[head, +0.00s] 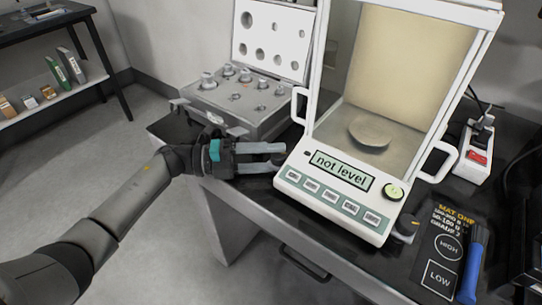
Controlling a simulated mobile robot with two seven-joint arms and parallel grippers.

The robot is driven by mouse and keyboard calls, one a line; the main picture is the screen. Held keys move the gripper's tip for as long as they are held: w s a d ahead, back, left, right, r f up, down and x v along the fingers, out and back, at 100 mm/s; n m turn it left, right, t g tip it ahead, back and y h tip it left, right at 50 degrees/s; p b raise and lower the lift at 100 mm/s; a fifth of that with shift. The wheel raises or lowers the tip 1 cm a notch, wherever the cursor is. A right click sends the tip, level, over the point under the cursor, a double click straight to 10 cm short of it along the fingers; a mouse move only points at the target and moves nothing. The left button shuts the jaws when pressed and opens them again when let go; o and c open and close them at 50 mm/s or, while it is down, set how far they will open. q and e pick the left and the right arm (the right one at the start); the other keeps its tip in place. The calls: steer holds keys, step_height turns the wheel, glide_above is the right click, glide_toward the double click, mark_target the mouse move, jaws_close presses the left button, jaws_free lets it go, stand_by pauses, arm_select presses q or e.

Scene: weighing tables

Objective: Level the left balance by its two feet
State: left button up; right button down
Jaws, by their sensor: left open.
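The left balance (336,195) is a white weighing balance with a glass draft shield and a round pan (370,131). Its display (341,170) reads "not level". A round green bubble level (394,192) sits at the panel's right; I cannot make out the bubble's position. The right foot (406,226) shows as a dark knob by the front right corner. The left foot is largely hidden at my left gripper's fingertips. My left gripper (279,158) is open, its two fingers pointing right at the balance's front left corner; contact is unclear. Dark parts at the right edge seem to be my right arm.
An open grey case of weights (236,98) stands behind my left gripper. The dark table's front edge is close.

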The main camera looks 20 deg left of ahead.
arm_select(q)
steer(key=v, duration=1.5)
steer(key=shift+a, duration=0.15)
arm_select(e)
steer(key=shift+d+f, duration=0.1)
steer(key=shift+f, duration=0.05)
